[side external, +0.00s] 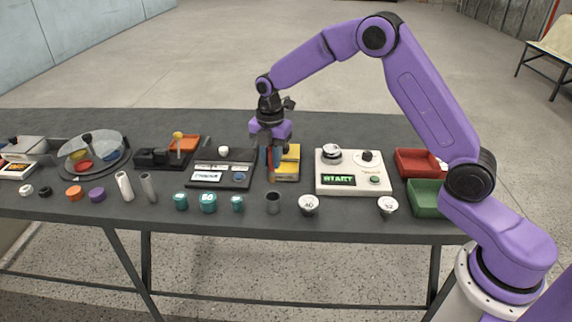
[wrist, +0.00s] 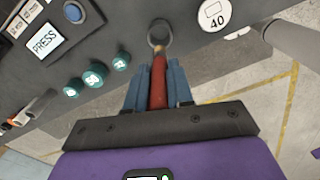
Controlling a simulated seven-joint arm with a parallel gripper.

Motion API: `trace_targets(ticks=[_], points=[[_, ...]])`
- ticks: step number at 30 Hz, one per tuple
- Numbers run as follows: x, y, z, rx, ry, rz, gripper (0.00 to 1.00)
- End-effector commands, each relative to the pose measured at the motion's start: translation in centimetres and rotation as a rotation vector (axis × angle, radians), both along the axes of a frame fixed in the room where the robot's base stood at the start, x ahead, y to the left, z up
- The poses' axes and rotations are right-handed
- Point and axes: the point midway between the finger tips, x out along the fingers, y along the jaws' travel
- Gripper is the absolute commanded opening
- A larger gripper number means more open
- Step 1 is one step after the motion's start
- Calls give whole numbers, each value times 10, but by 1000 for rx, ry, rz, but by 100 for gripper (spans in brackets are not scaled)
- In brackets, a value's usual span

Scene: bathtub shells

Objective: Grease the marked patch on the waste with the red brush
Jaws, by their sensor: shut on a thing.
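My gripper (side external: 270,160) is shut on the red handle of the brush (wrist: 157,85), which points down between the blue-grey fingers in the wrist view. A white round-topped piece marked 40 (side external: 308,205) stands right of the cup. A similar white piece (side external: 388,206) stands farther right. I cannot tell which thing is the waste, and no marked patch is clear.
A yellow-topped block (side external: 287,163) stands just behind the gripper. A black panel (side external: 222,170) is left, a white START box (side external: 353,172) right, then red (side external: 416,163) and green (side external: 428,198) trays. Several teal pieces (side external: 208,203) line the front edge. The table's back strip is clear.

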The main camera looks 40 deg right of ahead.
Motion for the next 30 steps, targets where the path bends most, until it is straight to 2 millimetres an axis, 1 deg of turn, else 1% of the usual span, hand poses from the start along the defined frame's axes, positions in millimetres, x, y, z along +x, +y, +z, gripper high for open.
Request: trace_targets(ticks=[10,13,17,21,24,27,30], points=[[1,-1,0,0,-2,-1,0],[7,-9,-2,-5,-24,-5,0],[26,-37,-6,-21,-96,-14,0],[52,-75,-9,-48,-199,-15,0],[66,-99,-10,-67,-261,-11,0],[75,-116,-10,-82,-306,-6,0],[81,-126,-10,-90,-332,-2,0]])
